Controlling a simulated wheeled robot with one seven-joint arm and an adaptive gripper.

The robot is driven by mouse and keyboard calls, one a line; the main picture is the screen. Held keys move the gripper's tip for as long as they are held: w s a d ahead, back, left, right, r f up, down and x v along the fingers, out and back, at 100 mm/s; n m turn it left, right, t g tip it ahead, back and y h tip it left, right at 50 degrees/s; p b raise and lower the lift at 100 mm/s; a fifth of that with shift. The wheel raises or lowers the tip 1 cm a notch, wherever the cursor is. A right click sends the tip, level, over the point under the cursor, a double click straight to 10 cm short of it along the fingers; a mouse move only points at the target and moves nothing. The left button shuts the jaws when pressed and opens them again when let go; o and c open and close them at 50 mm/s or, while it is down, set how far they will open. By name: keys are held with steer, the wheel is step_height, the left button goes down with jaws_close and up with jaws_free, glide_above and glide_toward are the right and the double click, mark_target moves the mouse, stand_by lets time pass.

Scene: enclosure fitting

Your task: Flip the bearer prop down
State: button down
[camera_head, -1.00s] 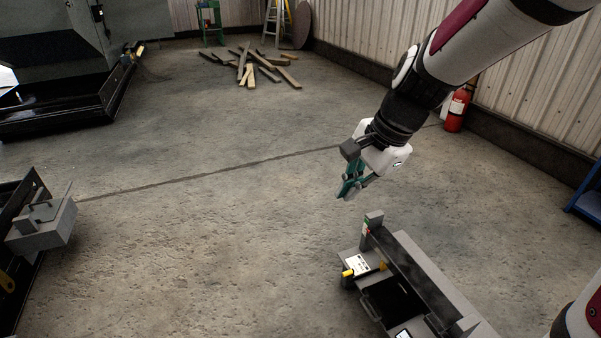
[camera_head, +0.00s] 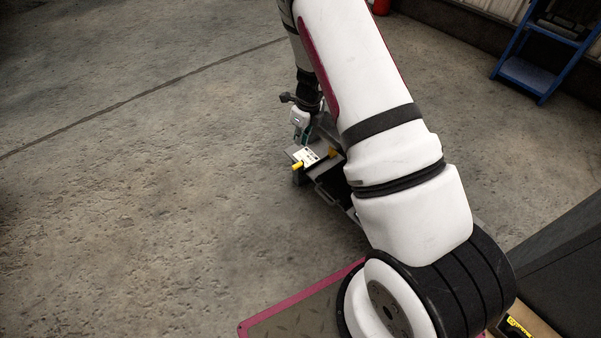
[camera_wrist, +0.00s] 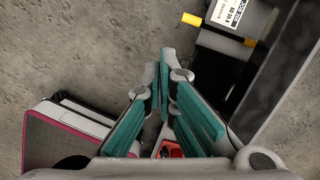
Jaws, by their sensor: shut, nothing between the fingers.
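The low grey metal unit (camera_head: 327,180) stands on the floor, largely hidden behind my arm in the head view. At its near-left end are a white label (camera_head: 311,156), a yellow-tipped handle (camera_head: 297,166) and a small yellow piece (camera_head: 332,152). In the wrist view the yellow tip (camera_wrist: 191,19) and label (camera_wrist: 230,12) lie at upper right, beside a long dark grey rail (camera_wrist: 275,85). I cannot tell which part is the bearer prop. My gripper (camera_head: 301,139), with teal fingers (camera_wrist: 163,68), is shut and empty, above or beside the labelled end; contact cannot be told.
A blue step stand (camera_head: 535,72) is at upper right and a dark grey cabinet (camera_head: 565,250) at lower right. A fire extinguisher (camera_head: 381,6) shows at the top edge. Bare concrete floor (camera_head: 130,200) is open to the left.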

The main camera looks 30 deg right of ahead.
steer(key=d+f+m+b, duration=0.2)
steer(key=d+f+m, duration=0.1)
steer(key=f, duration=0.7)
steer(key=shift+s+d+f+h, duration=0.3)
steer(key=shift+s+h, duration=0.05)
steer(key=shift+h, duration=0.05)
steer(key=w+a+f+b, duration=0.1)
steer(key=w+f+b, duration=0.3)
steer(key=f, duration=0.6)
steer(key=shift+w+f+b, duration=0.3)
steer(key=shift+g, duration=0.3)
